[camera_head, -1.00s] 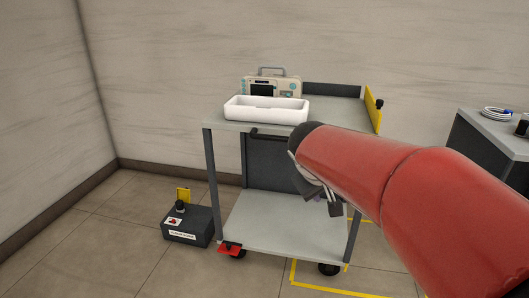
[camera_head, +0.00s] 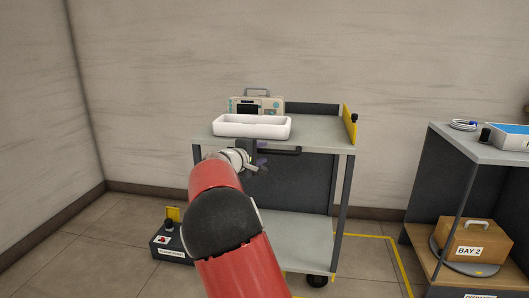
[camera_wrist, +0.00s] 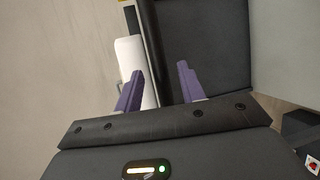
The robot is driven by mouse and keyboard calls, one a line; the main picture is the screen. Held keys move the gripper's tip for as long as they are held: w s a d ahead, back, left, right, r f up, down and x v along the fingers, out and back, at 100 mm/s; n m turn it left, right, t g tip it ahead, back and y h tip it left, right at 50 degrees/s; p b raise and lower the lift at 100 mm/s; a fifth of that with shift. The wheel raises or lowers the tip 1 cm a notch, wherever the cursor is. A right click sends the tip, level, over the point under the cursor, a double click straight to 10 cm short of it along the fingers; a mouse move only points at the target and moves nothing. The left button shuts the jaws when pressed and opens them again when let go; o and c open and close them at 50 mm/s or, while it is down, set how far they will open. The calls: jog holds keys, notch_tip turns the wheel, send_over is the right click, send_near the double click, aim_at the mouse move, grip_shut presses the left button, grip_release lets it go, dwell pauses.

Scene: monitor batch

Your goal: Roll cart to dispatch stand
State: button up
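The grey two-shelf cart (camera_head: 325,144) stands against the back wall. On its top are a white tray (camera_head: 250,133) and a beige monitor with a carry handle (camera_head: 272,103). A dark handle bar (camera_head: 285,151) runs along the cart's front, just under the top. My gripper (camera_head: 258,159) is at the left part of this bar, partly hidden by my red arm. In the wrist view its two purple fingers (camera_wrist: 158,88) are apart, with the cart's front edge and dark panel (camera_wrist: 205,40) beyond them.
A grey-topped stand (camera_head: 462,146) at right holds a cable coil (camera_head: 463,124) and a blue-white item (camera_head: 512,138). Below sits a brown "BAY 2" case (camera_head: 474,240). A dark box (camera_head: 170,243) lies on the floor left of the cart. Yellow floor tape (camera_head: 398,262) runs between cart and stand.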

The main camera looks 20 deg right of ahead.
aim_at(264, 152)
jog(key=shift+x, duration=1.6)
jog(key=shift+c, duration=0.3)
jog(key=shift+f, duration=0.1)
grip_shut()
